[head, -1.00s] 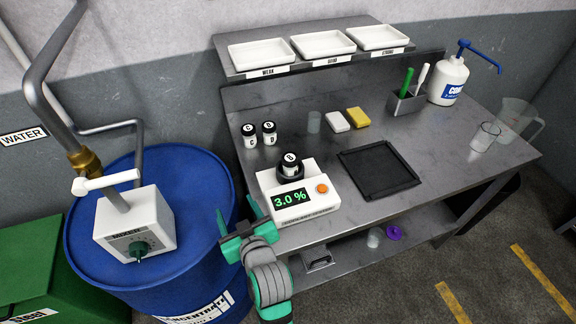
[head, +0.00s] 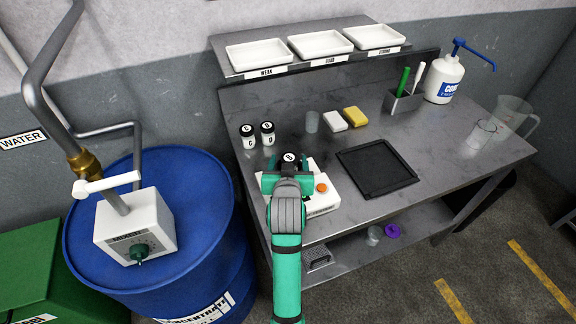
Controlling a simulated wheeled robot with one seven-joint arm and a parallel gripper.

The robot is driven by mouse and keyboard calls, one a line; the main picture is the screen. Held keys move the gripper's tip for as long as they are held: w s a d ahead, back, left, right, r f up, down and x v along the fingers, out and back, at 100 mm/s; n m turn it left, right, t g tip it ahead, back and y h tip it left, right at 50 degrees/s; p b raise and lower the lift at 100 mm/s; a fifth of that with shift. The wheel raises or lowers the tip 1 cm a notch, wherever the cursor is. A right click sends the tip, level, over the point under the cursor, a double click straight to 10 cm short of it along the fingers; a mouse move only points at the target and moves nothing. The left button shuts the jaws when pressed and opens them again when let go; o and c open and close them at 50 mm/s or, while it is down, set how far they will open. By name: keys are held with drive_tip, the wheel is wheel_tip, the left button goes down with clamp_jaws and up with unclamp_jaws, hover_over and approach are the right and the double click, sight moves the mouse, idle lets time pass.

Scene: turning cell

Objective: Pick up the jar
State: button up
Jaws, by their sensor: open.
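A small jar with a black lid marked B (head: 289,158) stands on the white meter box (head: 328,202). Only its lid shows above my gripper. My gripper (head: 287,173) is open, with its green fingers at the near side of this jar. Whether the fingers reach around the jar is hidden by the gripper itself. Two more black-lidded jars, C (head: 249,138) and D (head: 268,134), stand side by side on the bench behind and to the left.
A black tray (head: 377,152) lies to the right on the steel bench (head: 445,150). A clear cup (head: 312,122), a white block (head: 334,120) and a yellow block (head: 356,116) stand behind. A shelf with white trays (head: 259,55) overhangs the back. A blue drum (head: 205,220) is at left.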

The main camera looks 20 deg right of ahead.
drive_tip(key=shift+x, duration=2.7)
drive_tip(key=shift+f, duration=0.1)
drive_tip(key=c, duration=1.3)
